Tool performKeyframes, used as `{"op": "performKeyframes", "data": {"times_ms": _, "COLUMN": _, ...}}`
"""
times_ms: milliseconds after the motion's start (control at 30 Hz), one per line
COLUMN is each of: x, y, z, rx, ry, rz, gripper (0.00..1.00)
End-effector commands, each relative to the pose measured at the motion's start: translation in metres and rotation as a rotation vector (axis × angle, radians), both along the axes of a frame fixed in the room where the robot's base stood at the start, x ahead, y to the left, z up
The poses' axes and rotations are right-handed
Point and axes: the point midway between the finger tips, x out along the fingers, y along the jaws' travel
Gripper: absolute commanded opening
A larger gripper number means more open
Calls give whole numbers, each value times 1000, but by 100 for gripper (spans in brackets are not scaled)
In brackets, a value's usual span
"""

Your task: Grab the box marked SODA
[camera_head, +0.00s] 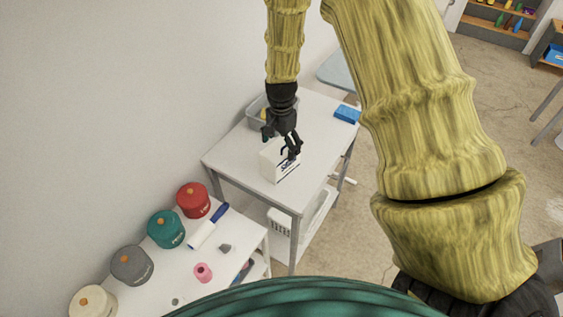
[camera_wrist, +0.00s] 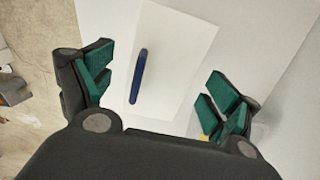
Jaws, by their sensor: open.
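The white box (camera_head: 271,163) stands on the light grey table near its front edge. Dark lettering shows on its lower right side, too small to read for sure in the head view. My gripper (camera_head: 282,146) is open, pointing down right at the box and hiding part of its top. In the wrist view, the top of a white box (camera_wrist: 172,60) with a dark blue strip lies between the two green-padded fingers of my gripper (camera_wrist: 158,98). Gaps show between the fingers and the box on both sides. I cannot tell how deep the fingertips reach.
On the table (camera_head: 232,156), a grey bin (camera_head: 256,109) stands behind my gripper and a blue item (camera_head: 347,114) lies at the right back.

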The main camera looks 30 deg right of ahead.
Motion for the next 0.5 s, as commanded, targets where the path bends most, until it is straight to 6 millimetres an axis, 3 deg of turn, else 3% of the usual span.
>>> {"op": "performKeyframes", "data": {"times_ms": 500, "x": 0, "y": -2, "z": -40, "rx": 1, "ry": 3, "rz": -2, "gripper": 89}}
